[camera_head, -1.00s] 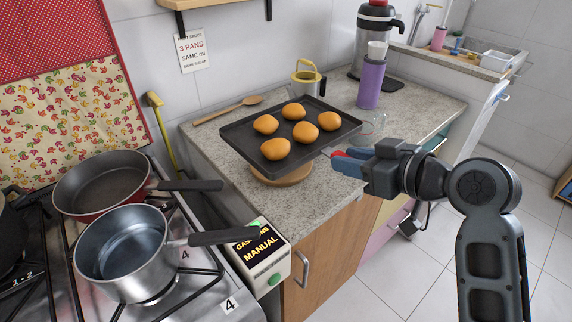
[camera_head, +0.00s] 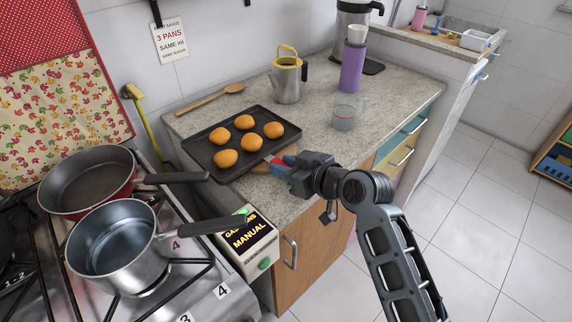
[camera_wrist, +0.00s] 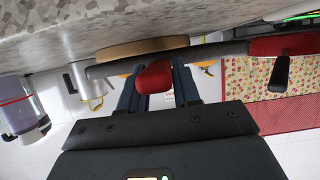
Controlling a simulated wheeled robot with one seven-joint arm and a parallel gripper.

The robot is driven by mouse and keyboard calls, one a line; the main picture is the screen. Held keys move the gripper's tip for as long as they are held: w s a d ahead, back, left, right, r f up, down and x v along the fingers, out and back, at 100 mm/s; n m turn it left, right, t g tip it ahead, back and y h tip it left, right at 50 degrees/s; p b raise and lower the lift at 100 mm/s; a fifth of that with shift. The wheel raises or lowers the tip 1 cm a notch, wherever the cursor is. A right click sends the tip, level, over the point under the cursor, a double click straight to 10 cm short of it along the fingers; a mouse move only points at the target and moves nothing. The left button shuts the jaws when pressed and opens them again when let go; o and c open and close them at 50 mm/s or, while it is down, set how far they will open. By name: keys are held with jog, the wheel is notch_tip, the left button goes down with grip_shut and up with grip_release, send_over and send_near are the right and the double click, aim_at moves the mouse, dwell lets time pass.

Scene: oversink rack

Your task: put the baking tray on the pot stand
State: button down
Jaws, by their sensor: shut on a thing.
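The dark baking tray (camera_head: 238,113) with several orange-brown buns is held roughly level over the left part of the counter. My gripper (camera_head: 277,164) is shut at the tray's near right edge. In the wrist view my blue fingers (camera_wrist: 156,88) close on a red piece at the tray's dark edge (camera_wrist: 218,53). The round wooden pot stand (camera_head: 262,168) is mostly hidden under the tray and shows beside my fingers. In the inverted wrist view the stand (camera_wrist: 140,49) lies between the counter and the tray. I cannot tell whether tray and stand touch.
A saucepan (camera_head: 118,245) and a red frying pan (camera_head: 88,184) stand on the stove at left, handles pointing toward the tray. A manual box (camera_head: 246,238) stands at the counter's edge.

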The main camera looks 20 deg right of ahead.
jog(key=c, duration=0.8)
grip_release()
jog(key=shift+f, duration=0.1)
jog(key=b+v, duration=0.1)
jog(key=v, duration=1.1)
